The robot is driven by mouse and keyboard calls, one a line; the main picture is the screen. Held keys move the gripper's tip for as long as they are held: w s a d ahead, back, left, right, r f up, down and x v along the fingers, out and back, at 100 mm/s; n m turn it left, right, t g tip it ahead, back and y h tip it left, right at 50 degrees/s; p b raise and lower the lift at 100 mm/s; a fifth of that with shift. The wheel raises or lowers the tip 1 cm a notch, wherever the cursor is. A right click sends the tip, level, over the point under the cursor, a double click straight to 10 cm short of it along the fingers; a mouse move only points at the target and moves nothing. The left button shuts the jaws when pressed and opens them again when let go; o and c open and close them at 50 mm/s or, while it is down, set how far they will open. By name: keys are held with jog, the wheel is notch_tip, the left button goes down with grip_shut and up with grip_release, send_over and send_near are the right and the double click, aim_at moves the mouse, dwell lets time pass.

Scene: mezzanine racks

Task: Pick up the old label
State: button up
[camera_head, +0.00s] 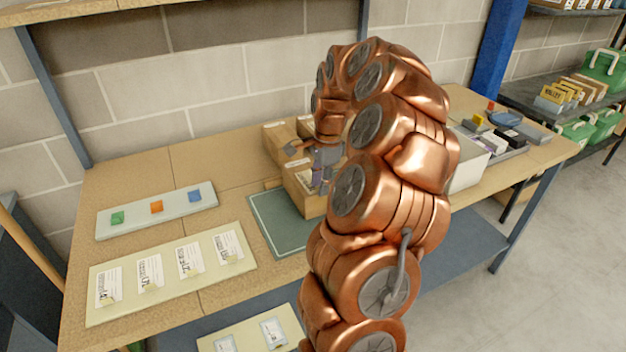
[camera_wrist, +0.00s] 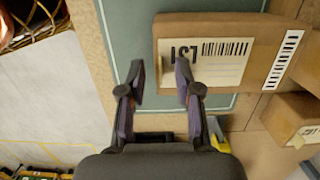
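A cardboard box (camera_wrist: 285,28) stands on a dark green mat (camera_wrist: 125,40); the box also shows in the head view (camera_head: 309,204), partly behind my arm. A cream label (camera_wrist: 205,62) with black print and a barcode is on its face; it looks like the old label. A white barcode strip (camera_wrist: 283,60) is on the box to the right. My gripper (camera_wrist: 160,76) is open and empty. Its right finger is by the label's left edge and its left finger is over the mat; whether it touches is unclear. In the head view my arm hides most of the gripper.
A board with several white labels (camera_head: 168,302) and a tray with green, orange and blue blocks (camera_head: 157,227) lie left on the workbench (camera_head: 237,164). More boxes (camera_head: 281,138) stand behind. A white bin (camera_head: 466,178) and a grey tray are to the right.

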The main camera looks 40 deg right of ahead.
grip_shut()
dwell(0.3)
jog(key=shift+r+b, duration=0.85)
jog(key=shift+r, duration=0.8)
jog(key=s+a+r+b, duration=0.4)
jog(key=s+a, duration=0.5)
jog(key=s, duration=0.3)
jog(key=shift+s+a+r, duration=0.3)
jog(key=shift+s+r, duration=0.05)
jog(key=shift+s, duration=0.05)
dwell(0.3)
